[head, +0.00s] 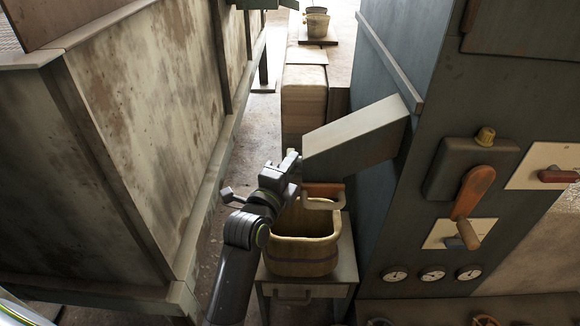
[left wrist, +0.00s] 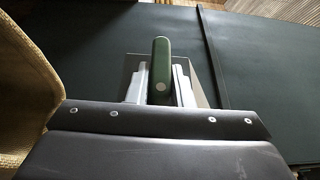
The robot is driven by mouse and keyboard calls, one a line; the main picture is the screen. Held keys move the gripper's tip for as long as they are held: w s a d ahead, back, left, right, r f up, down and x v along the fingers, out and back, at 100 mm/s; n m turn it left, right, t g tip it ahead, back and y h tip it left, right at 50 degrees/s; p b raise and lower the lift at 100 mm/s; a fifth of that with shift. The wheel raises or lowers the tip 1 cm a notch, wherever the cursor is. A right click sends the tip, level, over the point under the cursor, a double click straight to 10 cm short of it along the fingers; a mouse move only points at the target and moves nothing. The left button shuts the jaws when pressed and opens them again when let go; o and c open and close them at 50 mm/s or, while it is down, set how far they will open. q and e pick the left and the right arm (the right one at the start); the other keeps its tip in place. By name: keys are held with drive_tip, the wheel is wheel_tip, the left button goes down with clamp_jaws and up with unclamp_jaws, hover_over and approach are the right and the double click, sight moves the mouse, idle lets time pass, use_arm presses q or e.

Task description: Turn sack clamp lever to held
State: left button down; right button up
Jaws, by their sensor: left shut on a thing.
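A green lever handle (left wrist: 161,65) stands out from a plate on a dark green panel in the left wrist view. My left gripper (left wrist: 161,88) is shut on this handle, with one pale finger on each side. In the head view, my left gripper (head: 290,160) is beside the lower end of the slanted chute, and the handle there is mostly hidden. An open woven sack (head: 303,256) stands below the chute; part of it (left wrist: 28,75) shows at the left of the wrist view. My right gripper is not in view.
The slanted chute (head: 355,135) comes from the large dark cabinet at right. The cabinet carries an orange lever (head: 472,192) and several gauges. The sack rests on a small stand (head: 345,268). A tall stained bin (head: 150,110) bounds the left side, with a narrow floor gap between.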

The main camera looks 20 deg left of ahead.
use_arm(q)
drive_tip(key=c, duration=1.3)
unclamp_jaws()
drive_tip(key=s, duration=0.7)
drive_tip(key=shift+s+a+f+b, duration=0.1)
drive_tip(key=shift+s+a+b, duration=0.15)
drive_tip(key=shift+a+b, duration=0.1)
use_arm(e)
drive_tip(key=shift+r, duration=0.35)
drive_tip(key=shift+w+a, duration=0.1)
